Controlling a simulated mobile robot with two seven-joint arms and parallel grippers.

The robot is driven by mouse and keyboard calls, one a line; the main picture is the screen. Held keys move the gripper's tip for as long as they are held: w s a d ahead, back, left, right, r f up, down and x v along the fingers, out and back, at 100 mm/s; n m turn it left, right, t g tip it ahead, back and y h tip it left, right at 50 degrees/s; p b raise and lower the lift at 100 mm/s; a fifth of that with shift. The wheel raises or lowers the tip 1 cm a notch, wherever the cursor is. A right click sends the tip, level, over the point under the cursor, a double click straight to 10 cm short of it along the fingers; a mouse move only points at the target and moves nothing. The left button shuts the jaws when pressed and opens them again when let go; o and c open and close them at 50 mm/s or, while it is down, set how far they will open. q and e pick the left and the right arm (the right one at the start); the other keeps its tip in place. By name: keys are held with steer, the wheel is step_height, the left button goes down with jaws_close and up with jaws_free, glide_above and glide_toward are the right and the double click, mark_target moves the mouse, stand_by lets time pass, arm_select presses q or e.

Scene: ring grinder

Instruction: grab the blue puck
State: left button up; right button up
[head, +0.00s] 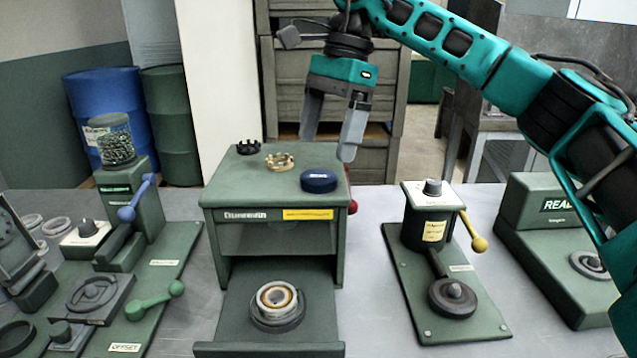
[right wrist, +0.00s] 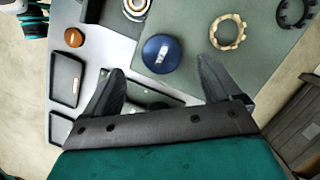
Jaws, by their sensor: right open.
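The blue puck (head: 319,180) lies flat on the top of the green cabinet (head: 222,187), near its right front corner. It also shows in the right wrist view (right wrist: 161,54), just beyond and between my fingertips. My right gripper (head: 330,150) is open and empty, pointing down above the cabinet top, with the puck below it and apart from it. The right gripper's two fingers also show in the right wrist view (right wrist: 160,75). My left gripper is in neither view.
A brass toothed ring (head: 279,161) and a black toothed ring (head: 248,147) lie on the cabinet top, left of the puck. A red knob (head: 352,207) sticks out from the cabinet's right side. A lever press (head: 436,225) stands to the right, with bare table between.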

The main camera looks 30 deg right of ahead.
mark_target(319, 176)
steer(key=x, duration=0.5)
steer(key=shift+w+d+f, duration=0.1)
steer(key=shift+d+f, duration=0.1)
steer(key=c, duration=1.2)
